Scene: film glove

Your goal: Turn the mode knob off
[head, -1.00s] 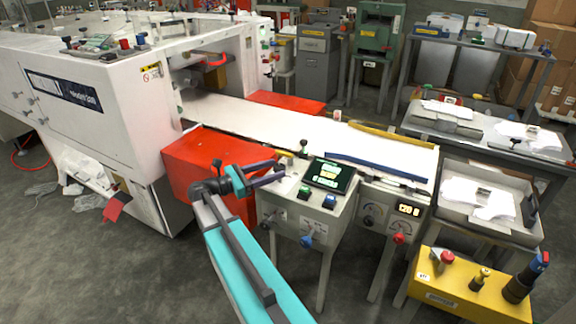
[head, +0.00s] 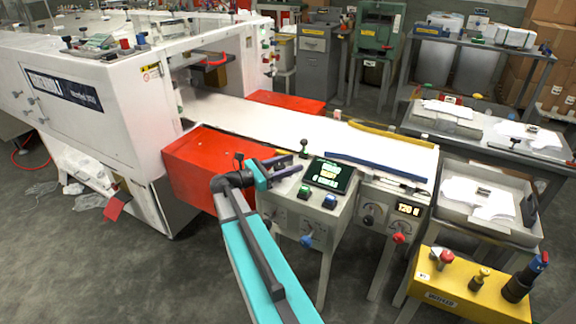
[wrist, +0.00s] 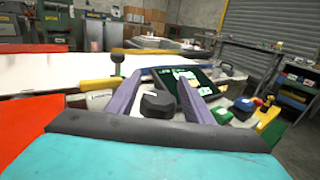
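My gripper (head: 296,162) has two purple fingers and is open above the left top edge of the grey control console (head: 338,207). In the wrist view my gripper (wrist: 159,80) has its fingers apart, with a dark rounded knob (wrist: 157,104) seen between them. I cannot tell whether either finger touches it, and I see no readable mode label on it. In the head view the gripper hides that spot. The console's top carries a lit screen (head: 328,174), a green button (head: 304,191), a blue button (head: 330,201) and a black-topped lever (head: 304,147).
A red box (head: 205,165) stands left of the console, and a white conveyor (head: 290,130) runs behind it. Front panels carry a blue knob (head: 306,240) and a red knob (head: 398,238). A yellow box (head: 462,290) with knobs is at right.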

